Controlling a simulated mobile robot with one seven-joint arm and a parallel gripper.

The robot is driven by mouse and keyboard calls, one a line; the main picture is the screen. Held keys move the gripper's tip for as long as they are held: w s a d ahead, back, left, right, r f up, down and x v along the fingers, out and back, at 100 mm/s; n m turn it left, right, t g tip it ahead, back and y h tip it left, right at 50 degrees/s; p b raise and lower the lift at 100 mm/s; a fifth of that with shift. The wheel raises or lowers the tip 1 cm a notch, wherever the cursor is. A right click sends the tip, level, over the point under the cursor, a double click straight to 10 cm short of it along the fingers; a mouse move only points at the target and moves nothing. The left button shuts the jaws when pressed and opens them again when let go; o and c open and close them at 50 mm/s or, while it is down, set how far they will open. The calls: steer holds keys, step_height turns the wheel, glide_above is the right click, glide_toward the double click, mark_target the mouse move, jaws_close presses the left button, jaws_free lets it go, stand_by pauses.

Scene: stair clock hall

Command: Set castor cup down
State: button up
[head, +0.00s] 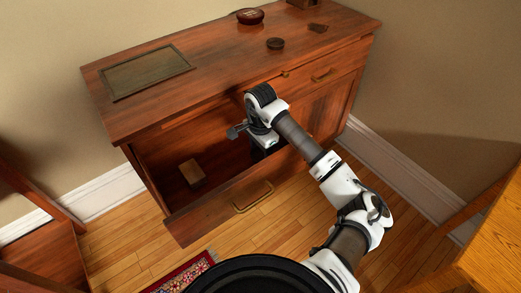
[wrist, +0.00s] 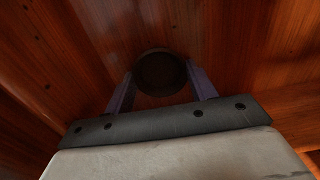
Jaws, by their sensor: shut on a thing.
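In the wrist view, a dark round castor cup (wrist: 160,72) sits between the two fingers of my gripper (wrist: 159,84). The gripper is shut on it. Reddish wood surrounds the cup; whether it touches the wood beneath cannot be told. In the head view, my gripper (head: 264,146) reaches down into the right part of the open drawer (head: 225,205). Its fingertips and the held cup are hidden there. A similar small dark round piece (head: 275,43) stands on the cabinet top.
A wooden table edge (head: 495,240) is at lower right.

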mark_target(260, 156)
steer(key=o, duration=1)
steer(key=shift+r+p, duration=0.2)
steer(key=shift+p, duration=0.2)
step_height(260, 156, up, 12)
steer(key=shift+f+b, duration=0.1)
steer(key=shift+b, duration=0.7)
